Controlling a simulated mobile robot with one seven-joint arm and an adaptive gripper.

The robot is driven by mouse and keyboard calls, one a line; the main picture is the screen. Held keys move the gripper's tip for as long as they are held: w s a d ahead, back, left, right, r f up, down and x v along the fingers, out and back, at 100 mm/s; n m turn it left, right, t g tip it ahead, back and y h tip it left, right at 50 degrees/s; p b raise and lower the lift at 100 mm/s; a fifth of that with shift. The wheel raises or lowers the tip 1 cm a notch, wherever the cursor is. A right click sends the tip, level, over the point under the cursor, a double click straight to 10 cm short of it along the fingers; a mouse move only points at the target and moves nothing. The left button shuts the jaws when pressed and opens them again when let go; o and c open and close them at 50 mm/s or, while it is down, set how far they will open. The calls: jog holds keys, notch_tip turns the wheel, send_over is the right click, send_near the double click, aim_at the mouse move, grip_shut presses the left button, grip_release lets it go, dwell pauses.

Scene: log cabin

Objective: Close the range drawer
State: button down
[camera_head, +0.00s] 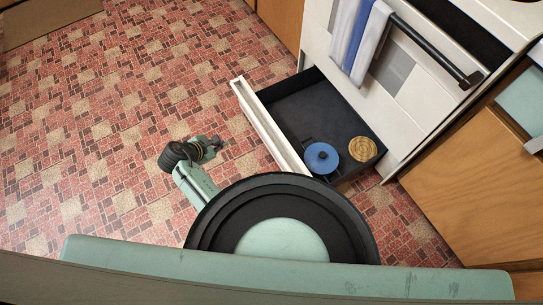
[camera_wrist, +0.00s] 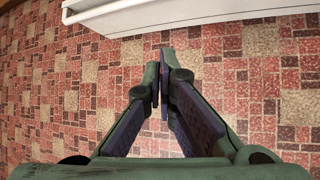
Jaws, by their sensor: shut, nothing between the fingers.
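The range drawer (camera_head: 268,128) is pulled out below the white range (camera_head: 395,85), with its white front panel facing left toward the open floor. The drawer front also shows along the top of the wrist view (camera_wrist: 170,14). A blue lidded pot (camera_head: 321,157) and a round tan woven trivet (camera_head: 362,149) lie inside the dark drawer. My gripper (camera_head: 218,143) is left of the drawer front, apart from it, over the floor. In the wrist view my gripper (camera_wrist: 161,75) has its fingers together and empty, pointing toward the drawer front with floor between.
A striped blue and white towel (camera_head: 358,40) hangs on the oven's dark handle (camera_head: 430,48). Wooden cabinets (camera_head: 475,165) stand to the right of the range, and another (camera_head: 283,20) stands to its left. The red tiled floor (camera_head: 120,110) left of the drawer is clear.

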jog(key=s+d+f+n+g+h, duration=0.1)
jog(key=s+d+f+h, duration=0.15)
jog(key=d, duration=0.25)
jog(key=s+d+f+g+h, duration=0.1)
jog(key=s+d+f, duration=0.2)
jog(key=d+f, duration=0.1)
jog(key=w+d+r+x, duration=0.1)
jog(key=r+x, duration=0.1)
jog(key=x, duration=1.1)
jog(key=shift+d, duration=0.35)
jog(key=shift+w+d, duration=0.1)
jog(key=shift+w, duration=0.05)
jog(key=w+d+b, duration=0.3)
jog(key=w+d, duration=0.7)
jog(key=d, duration=0.5)
jog(key=w+d+b, duration=0.4)
jog(key=w+d, duration=0.7)
jog(key=d, duration=0.4)
jog(key=shift+w, duration=0.25)
